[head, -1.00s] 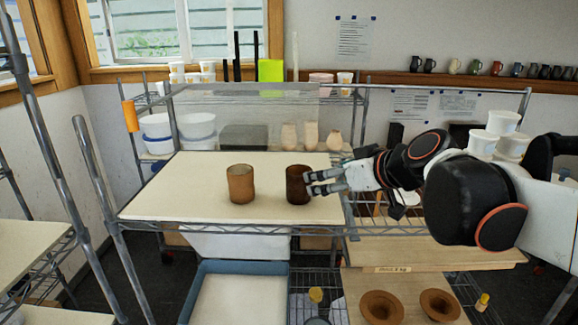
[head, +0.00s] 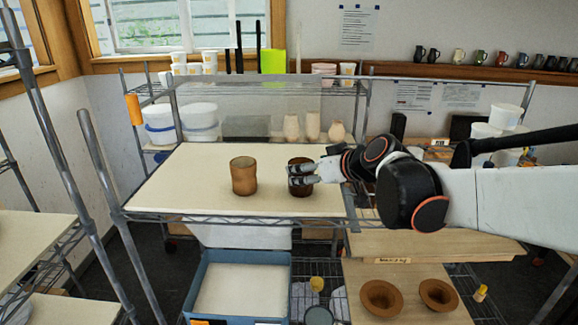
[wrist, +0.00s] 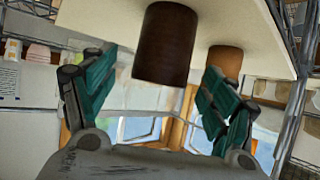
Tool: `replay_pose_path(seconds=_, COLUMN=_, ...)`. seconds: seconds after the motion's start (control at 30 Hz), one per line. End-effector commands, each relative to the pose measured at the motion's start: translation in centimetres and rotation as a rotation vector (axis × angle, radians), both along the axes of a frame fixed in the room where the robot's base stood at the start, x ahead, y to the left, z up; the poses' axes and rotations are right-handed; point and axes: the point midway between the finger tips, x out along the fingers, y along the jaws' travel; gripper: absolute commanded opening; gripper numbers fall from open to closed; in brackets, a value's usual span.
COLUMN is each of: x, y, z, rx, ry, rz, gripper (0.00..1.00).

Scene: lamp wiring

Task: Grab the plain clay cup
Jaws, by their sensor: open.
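Two cups stand upright on the cream board (head: 190,195). The left one is a light orange-brown, plain clay cup (head: 243,176). The right one is a dark brown cup (head: 301,190). My gripper (head: 300,175) is at the dark cup, coming from the right, with its fingers overlapping it in the head view. In the wrist view my gripper (wrist: 158,85) is open, and the dark cup (wrist: 165,43) shows in the gap between its green-padded fingers. The lighter cup (wrist: 225,62) is behind it, partly hidden by the right finger. Contact with the dark cup cannot be told.
Pale vases (head: 312,127) and white buckets (head: 199,120) stand on the rack behind the board. White cups (head: 505,117) are at the right, behind my arm. Two terracotta pots (head: 380,298) sit on a lower shelf. The board's left part is clear.

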Motion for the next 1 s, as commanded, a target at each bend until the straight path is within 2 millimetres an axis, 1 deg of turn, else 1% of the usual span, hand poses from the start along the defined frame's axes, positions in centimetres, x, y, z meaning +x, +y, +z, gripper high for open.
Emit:
replay_pose_path(seconds=0.2, x=1.9, y=1.4, z=-1.0, rx=-0.001, ry=0.000, rz=0.003, gripper=0.78)
replay_pose_path(seconds=0.4, x=3.3, y=2.0, z=-1.9, rx=0.000, ry=0.000, rz=0.000, gripper=0.78)
replay_pose_path(seconds=0.73, x=3.5, y=2.2, z=-2.2, rx=0.000, ry=0.000, rz=0.000, gripper=0.78)
replay_pose_path(seconds=0.77, x=3.5, y=2.2, z=-2.2, rx=0.000, ry=0.000, rz=0.000, gripper=0.71)
replay_pose_path(seconds=0.8, x=3.5, y=2.2, z=-2.2, rx=0.000, ry=0.000, rz=0.000, gripper=0.62)
replay_pose_path(seconds=0.87, x=3.5, y=2.2, z=-2.2, rx=0.000, ry=0.000, rz=0.000, gripper=0.49)
replay_pose_path(seconds=0.9, x=3.5, y=2.2, z=-2.2, rx=0.000, ry=0.000, rz=0.000, gripper=0.40)
replay_pose_path(seconds=0.97, x=3.5, y=2.2, z=-2.2, rx=0.000, ry=0.000, rz=0.000, gripper=0.26)
replay_pose_path(seconds=1.0, x=3.5, y=2.2, z=-2.2, rx=0.000, ry=0.000, rz=0.000, gripper=0.22)
